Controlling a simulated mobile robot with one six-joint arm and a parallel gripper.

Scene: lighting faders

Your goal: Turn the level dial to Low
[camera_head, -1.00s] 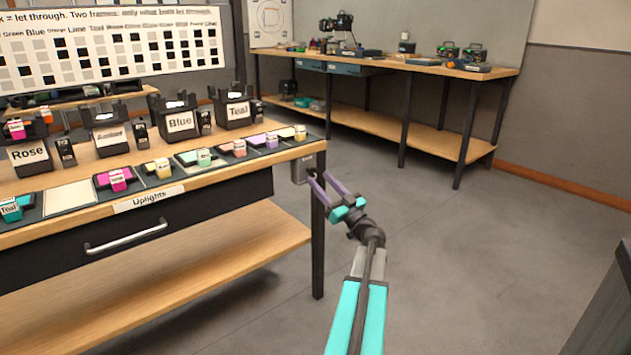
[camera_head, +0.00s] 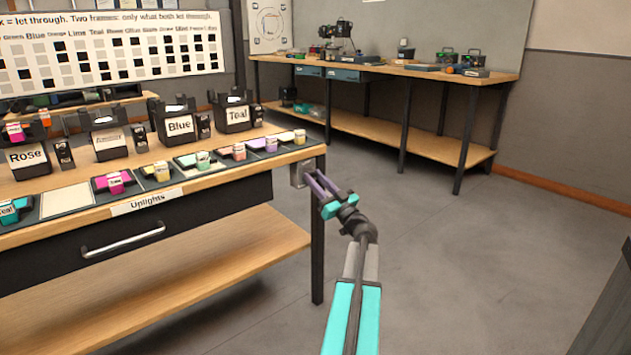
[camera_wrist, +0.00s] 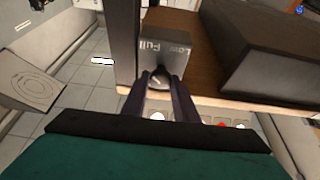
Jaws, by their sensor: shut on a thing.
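A grey control box (camera_wrist: 168,62) is fixed at the end of the table, beside its leg. It carries the words Low and Full on its face. The small dark level dial (camera_wrist: 158,80) with a pale pointer mark sits on the box between my fingertips; exactly where the mark points is hard to tell. My gripper (camera_wrist: 160,88) is shut on the dial, one finger on each side. In the head view the box (camera_head: 297,175) shows at the table's right corner, with my gripper (camera_head: 309,178) against it and the dial hidden.
The table (camera_head: 280,158) holds several labelled lamps and coloured filter frames, with an Uplights label (camera_head: 146,202) on its front edge. A drawer handle (camera_head: 123,240) sticks out below. A workbench (camera_head: 400,66) stands along the back wall. The floor (camera_head: 450,260) to the right is clear.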

